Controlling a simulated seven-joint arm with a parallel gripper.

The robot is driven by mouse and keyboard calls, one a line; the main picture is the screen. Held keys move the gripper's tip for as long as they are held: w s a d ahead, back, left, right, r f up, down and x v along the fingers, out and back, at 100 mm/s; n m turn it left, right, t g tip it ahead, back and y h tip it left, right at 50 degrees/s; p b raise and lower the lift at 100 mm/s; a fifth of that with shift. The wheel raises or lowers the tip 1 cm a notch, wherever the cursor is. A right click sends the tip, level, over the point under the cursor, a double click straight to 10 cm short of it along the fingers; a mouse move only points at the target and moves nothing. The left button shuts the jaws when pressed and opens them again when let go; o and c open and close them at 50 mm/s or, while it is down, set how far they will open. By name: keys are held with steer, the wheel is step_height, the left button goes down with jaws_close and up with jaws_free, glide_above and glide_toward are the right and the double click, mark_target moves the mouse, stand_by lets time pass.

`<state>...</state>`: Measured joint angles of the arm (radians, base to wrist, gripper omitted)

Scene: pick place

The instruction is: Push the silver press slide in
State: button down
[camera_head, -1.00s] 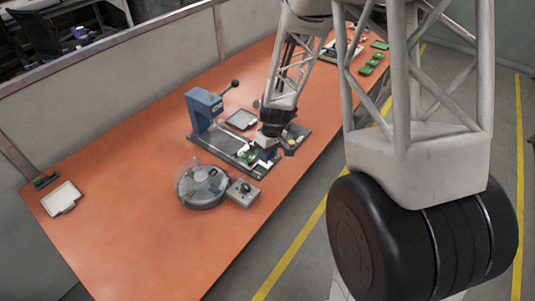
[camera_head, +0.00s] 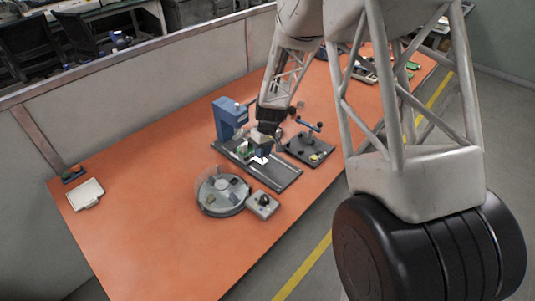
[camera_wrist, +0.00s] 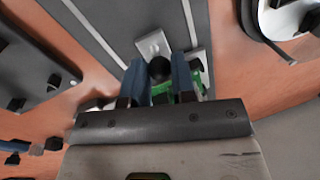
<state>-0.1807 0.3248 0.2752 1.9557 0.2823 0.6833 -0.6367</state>
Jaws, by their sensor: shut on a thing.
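The blue press (camera_head: 229,118) stands at the back end of a dark base with a long rail (camera_head: 284,176). The silver slide (camera_head: 261,160) sits on this rail close to the press, and its pale plate shows in the wrist view (camera_wrist: 151,44). A black knob (camera_wrist: 160,68) stands on the slide. My gripper (camera_head: 262,152) is shut on the knob, with one blue finger on each side (camera_wrist: 159,76). A green part (camera_wrist: 163,90) lies by the knob, partly hidden by the fingers. The front stretch of rail is bare.
A round grey turntable (camera_head: 222,194) and a small control box (camera_head: 262,205) stand in front of the base. A dark fixture plate with a blue-handled lever (camera_head: 309,147) stands to the right. A white tray (camera_head: 86,194) lies far left. The orange table is clear between.

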steer(key=c, duration=0.9)
jaws_free()
steer(key=shift+c, duration=0.2)
steer(key=shift+r, duration=0.1)
step_height(320, 180, up, 8)
steer(key=d, duration=0.1)
steer(key=shift+w+d+f, duration=0.15)
steer(key=shift+w+f, duration=0.1)
steer(key=shift+w, duration=0.2)
